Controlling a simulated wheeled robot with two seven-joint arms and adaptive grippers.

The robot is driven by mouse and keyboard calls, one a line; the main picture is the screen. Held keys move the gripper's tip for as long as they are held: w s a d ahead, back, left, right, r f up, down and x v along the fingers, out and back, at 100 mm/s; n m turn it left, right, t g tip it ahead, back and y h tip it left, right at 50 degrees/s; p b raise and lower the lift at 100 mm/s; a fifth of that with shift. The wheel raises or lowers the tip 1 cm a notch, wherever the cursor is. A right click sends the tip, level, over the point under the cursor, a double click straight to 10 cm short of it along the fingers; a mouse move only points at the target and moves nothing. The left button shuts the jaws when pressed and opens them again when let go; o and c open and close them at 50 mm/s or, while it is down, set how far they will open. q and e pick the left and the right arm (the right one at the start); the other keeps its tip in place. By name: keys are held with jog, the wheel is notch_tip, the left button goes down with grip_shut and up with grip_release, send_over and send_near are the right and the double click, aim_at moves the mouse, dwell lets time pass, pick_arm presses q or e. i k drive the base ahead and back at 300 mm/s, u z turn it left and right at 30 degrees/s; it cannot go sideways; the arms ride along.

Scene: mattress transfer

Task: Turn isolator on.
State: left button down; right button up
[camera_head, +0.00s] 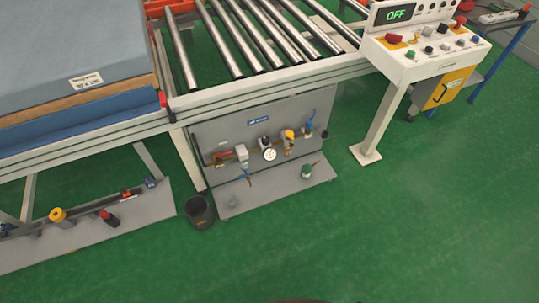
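A white control console (432,50) on a slanted post stands at the upper right. Its dark display (395,13) reads "OFF" in green. A large red control (393,38) sits at the left of the sloped panel, among several small knobs and buttons. A red knob (461,20) is at the panel's upper right. A yellow cabinet (444,90) with a dark handle is below the console. I cannot tell which control is the isolator or how its switch is set. Neither of my grippers is in view.
A roller conveyor (240,40) runs along the back, with a mattress stack (80,55) at left. A grey board (262,140) with valves and a gauge stands below. A black bucket (199,212) and a low grey platform (90,235) are left. The green floor in front is clear.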

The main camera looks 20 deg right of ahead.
aim_at(392, 38)
jog(key=z, duration=1.55)
